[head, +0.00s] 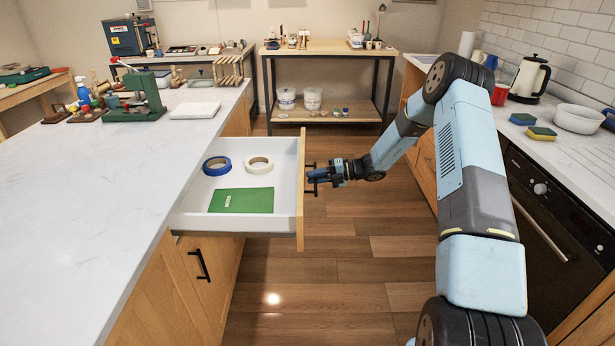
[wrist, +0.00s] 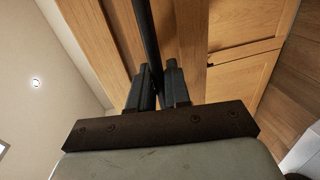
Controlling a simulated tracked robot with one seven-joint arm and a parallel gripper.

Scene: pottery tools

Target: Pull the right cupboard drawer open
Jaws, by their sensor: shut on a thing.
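A wooden-front drawer (head: 301,205) with a white inside stands pulled far out of the island cupboard on the left in the head view. It holds a blue tape roll, a cream tape roll and a green sheet. My gripper (head: 322,175) is at the outer side of the drawer front, shut on its black bar handle (head: 313,190). In the wrist view, the dark fingers of my gripper (wrist: 158,78) close around the black handle bar (wrist: 146,35), with the wooden front behind it. The fingertips' contact is partly hidden.
The white island top (head: 90,185) is at the left. A cupboard door with a black handle (head: 200,264) is below the drawer. A counter (head: 560,150) with an oven lies at right. The wooden floor (head: 340,240) between them is clear.

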